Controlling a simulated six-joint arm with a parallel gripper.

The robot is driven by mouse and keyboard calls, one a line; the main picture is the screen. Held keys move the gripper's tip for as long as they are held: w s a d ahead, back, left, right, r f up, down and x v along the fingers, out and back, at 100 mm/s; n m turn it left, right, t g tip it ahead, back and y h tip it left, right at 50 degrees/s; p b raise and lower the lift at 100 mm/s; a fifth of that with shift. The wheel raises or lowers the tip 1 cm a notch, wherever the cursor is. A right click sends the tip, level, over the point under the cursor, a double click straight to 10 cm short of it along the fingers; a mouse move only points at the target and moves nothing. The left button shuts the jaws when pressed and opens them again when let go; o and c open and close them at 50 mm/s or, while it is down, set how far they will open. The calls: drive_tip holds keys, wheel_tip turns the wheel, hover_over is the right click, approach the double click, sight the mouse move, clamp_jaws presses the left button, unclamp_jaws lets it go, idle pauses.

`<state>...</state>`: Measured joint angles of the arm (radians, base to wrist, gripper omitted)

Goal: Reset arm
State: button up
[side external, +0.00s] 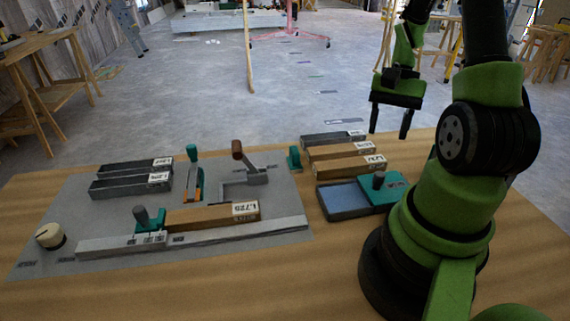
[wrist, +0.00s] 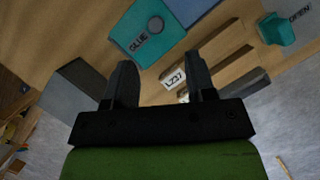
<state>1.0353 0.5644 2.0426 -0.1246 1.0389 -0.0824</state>
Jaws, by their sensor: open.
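My gripper (side external: 390,120) hangs open and empty above the far right edge of the wooden table (side external: 480,190), fingers pointing down. It is clear of the parts below. In the wrist view, the two fingers of my gripper (wrist: 158,70) are apart with nothing held between them. Below them are wooden bars (wrist: 222,72), one with a white label, and a teal block (wrist: 147,32) marked GLUE. The side view shows the wooden bars (side external: 338,152) lying behind the blue tray (side external: 343,200) and its teal part (side external: 382,190).
A grey plate (side external: 70,205) carries a labelled wooden bar (side external: 205,217), dark grey bars (side external: 130,175), a brown-knobbed clamp (side external: 243,160), teal-handled pieces and a cream knob (side external: 49,236). Another dark grey bar (side external: 330,138) lies at the back. The table's front strip is bare.

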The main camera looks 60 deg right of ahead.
drive_tip(key=w+a+r+n+t+h, duration=0.35)
drive_tip(key=w+a+r+n, duration=0.25)
drive_tip(key=a+r, duration=0.55)
drive_tip(key=s+a+r+n+t+y, duration=0.1)
drive_tip(key=s+a+r+n+t, duration=0.3)
drive_tip(key=a, duration=0.5)
drive_tip(key=shift+s+a+r+n, duration=0.4)
drive_tip(key=shift+r+n, duration=0.3)
drive_tip(key=shift+r, duration=0.2)
